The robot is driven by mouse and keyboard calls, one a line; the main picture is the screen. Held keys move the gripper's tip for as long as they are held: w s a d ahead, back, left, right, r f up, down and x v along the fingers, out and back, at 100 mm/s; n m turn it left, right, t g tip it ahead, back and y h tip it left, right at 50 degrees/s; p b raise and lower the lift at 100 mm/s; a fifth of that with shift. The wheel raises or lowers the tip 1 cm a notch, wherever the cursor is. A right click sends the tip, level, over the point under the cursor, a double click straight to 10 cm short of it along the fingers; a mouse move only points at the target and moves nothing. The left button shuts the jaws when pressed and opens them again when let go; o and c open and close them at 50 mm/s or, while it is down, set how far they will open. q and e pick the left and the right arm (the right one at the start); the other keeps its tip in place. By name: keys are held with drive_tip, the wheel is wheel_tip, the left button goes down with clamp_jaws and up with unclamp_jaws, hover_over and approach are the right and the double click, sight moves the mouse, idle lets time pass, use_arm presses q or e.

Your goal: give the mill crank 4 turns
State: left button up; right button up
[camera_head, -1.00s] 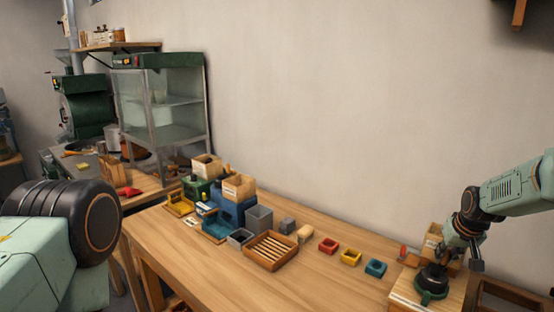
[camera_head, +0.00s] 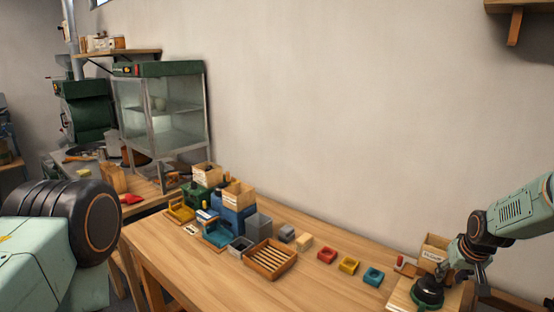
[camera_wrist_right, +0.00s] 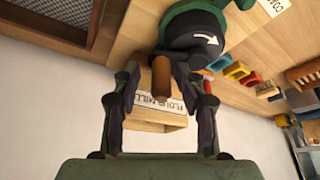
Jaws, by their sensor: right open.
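The mill (camera_head: 428,292), with a green base and a dark top, stands on a wooden board at the right end of the table. In the right wrist view the mill's dark top (camera_wrist_right: 190,35) carries a white arrow. The brown wooden crank handle (camera_wrist_right: 162,80) points toward the camera. My right gripper (camera_wrist_right: 157,74) is open, with a finger on each side of the handle; contact cannot be told. In the head view my right gripper (camera_head: 464,264) is beside the mill, its fingers partly hidden. My left gripper is not in view; only part of my left arm shows.
A box labelled flour mill (camera_wrist_right: 158,108) is close to the right fingers; it also shows in the head view (camera_head: 434,250). Red (camera_head: 327,255), yellow (camera_head: 349,266) and teal (camera_head: 373,277) holders lie left of the mill. A slatted tray (camera_head: 270,260) sits mid-table. The front table is clear.

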drive_tip(key=shift+a+r, duration=0.1)
wheel_tip(320, 180, up, 3)
drive_tip(key=p, duration=0.2)
drive_tip(key=shift+p, duration=0.3)
drive_tip(key=shift+r+p, duration=0.7)
drive_tip(key=shift+r, duration=1.5)
clamp_jaws()
